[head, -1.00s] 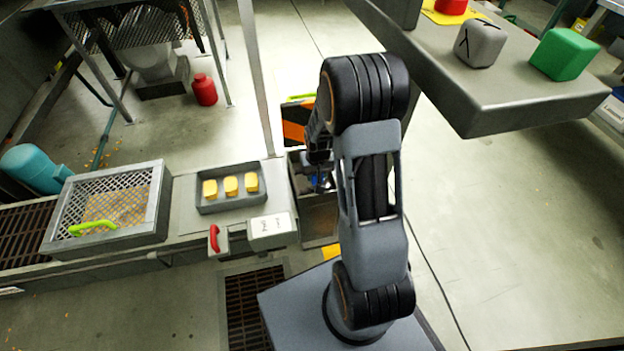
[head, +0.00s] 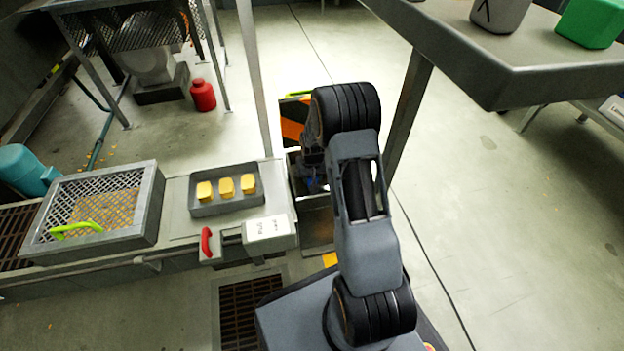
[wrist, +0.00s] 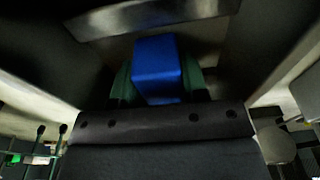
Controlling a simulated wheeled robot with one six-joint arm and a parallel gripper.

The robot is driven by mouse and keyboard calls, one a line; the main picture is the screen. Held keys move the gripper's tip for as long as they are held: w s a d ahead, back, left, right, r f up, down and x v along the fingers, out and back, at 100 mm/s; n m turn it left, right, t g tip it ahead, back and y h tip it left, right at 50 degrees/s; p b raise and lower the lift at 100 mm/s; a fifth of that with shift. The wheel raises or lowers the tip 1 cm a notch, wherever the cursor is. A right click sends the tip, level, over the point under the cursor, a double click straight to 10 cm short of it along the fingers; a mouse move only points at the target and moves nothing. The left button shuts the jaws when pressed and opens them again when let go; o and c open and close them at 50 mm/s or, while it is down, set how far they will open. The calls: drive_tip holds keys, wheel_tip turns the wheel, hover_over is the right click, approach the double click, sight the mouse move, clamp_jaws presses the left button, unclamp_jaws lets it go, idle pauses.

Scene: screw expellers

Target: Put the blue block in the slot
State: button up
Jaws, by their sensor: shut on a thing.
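The blue block (wrist: 157,68) is between the fingers of my gripper (wrist: 158,82) in the wrist view. My gripper is shut on it, with a dark green finger at each side. In the head view only a sliver of the block (head: 312,184) shows, low inside the open-topped grey metal box (head: 318,217). My arm hides most of the gripper there. The wrist view is dark, with grey walls close on both sides and a grey bar (wrist: 150,14) beyond the block. I cannot make out the slot itself.
Left of the box is a bench with a grey tray (head: 226,207) of yellow blocks, a red handle (head: 206,243) and a mesh-lidded box (head: 95,215). A grey table (head: 500,62) at upper right bears a grey block (head: 499,12) and a green block (head: 592,22).

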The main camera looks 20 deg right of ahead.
drive_tip(key=shift+f, duration=0.15)
drive_tip(key=o, duration=0.6)
drive_tip(key=shift+f, duration=0.1)
drive_tip(key=shift+c, duration=0.2)
drive_tip(key=o, duration=0.5)
drive_tip(key=shift+c, duration=0.2)
drive_tip(key=r+p, duration=0.1)
drive_tip(key=r, duration=0.2)
drive_tip(key=s+r+p, duration=0.1)
drive_tip(key=r+p, duration=0.1)
drive_tip(key=r, duration=0.2)
drive_tip(key=r+p, duration=0.2)
drive_tip(key=r, duration=0.2)
drive_tip(key=shift+s+a+r, duration=0.1)
drive_tip(key=shift+s+r, duration=0.05)
drive_tip(key=shift+r, duration=0.1)
drive_tip(key=s+a+r, duration=0.5)
drive_tip(key=s+r, duration=0.2)
drive_tip(key=r, duration=0.4)
drive_tip(key=s+a+r+n, duration=0.1)
drive_tip(key=s+a+r, duration=0.1)
drive_tip(key=s, duration=0.4)
drive_tip(key=s+a+r+n+t, duration=0.1)
drive_tip(key=s+a+r, duration=0.2)
drive_tip(key=s, duration=0.4)
drive_tip(key=shift+s+r, duration=0.25)
drive_tip(key=shift+r, duration=0.4)
